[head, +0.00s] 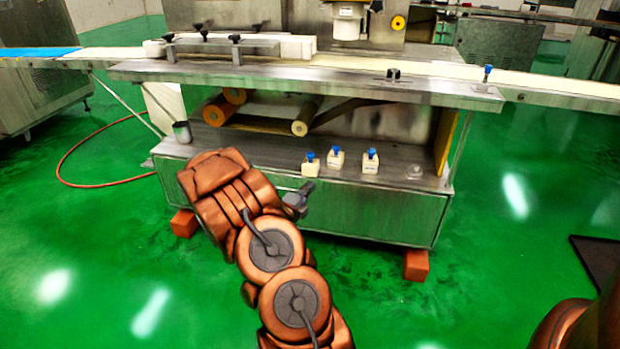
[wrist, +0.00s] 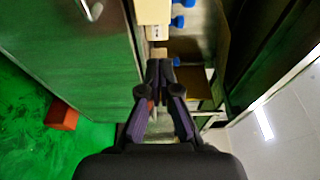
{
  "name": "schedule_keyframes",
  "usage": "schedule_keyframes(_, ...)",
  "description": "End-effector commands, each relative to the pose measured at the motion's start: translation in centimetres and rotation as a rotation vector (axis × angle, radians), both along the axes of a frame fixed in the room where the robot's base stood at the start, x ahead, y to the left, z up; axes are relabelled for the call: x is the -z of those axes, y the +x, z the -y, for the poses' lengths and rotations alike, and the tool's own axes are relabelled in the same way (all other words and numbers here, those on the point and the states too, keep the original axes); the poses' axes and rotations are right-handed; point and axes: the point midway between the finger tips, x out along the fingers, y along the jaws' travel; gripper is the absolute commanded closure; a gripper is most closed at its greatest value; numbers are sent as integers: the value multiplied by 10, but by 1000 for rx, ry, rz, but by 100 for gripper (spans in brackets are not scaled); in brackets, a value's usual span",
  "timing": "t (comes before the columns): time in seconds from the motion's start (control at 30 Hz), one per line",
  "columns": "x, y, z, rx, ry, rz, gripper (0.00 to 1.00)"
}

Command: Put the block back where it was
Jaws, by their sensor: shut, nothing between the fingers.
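Three small cream blocks with blue tops stand upright on the machine's lower ledge in the head view: a left block (head: 310,168), a middle block (head: 336,160) and a right block (head: 370,164). I cannot tell which one the task means. My gripper (head: 302,197) is in front of the ledge, below and left of the blocks, partly hidden by my arm. In the wrist view my gripper (wrist: 159,66) has its fingertips together, with nothing between them. A cream block (wrist: 153,12) shows at the top, and a tan piece shows just beyond the fingertips, partly hidden.
The machine's front panel (head: 385,212) drops below the ledge. A metal cup (head: 182,131) stands at the ledge's left end. The upper metal shelf (head: 300,75) overhangs the ledge. Orange supports (head: 416,264) sit under the machine.

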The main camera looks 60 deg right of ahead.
Motion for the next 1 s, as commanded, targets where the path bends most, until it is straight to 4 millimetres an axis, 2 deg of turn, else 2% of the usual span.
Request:
schedule_keyframes(0.33,1,3,37,1,0,2,100)
schedule_keyframes(0.5,2,20,48,-1,-1,3,100)
schedule_keyframes(0.7,2,30,57,0,2,1,100)
schedule_keyframes(1.0,1,34,59,1,3,-1,100)
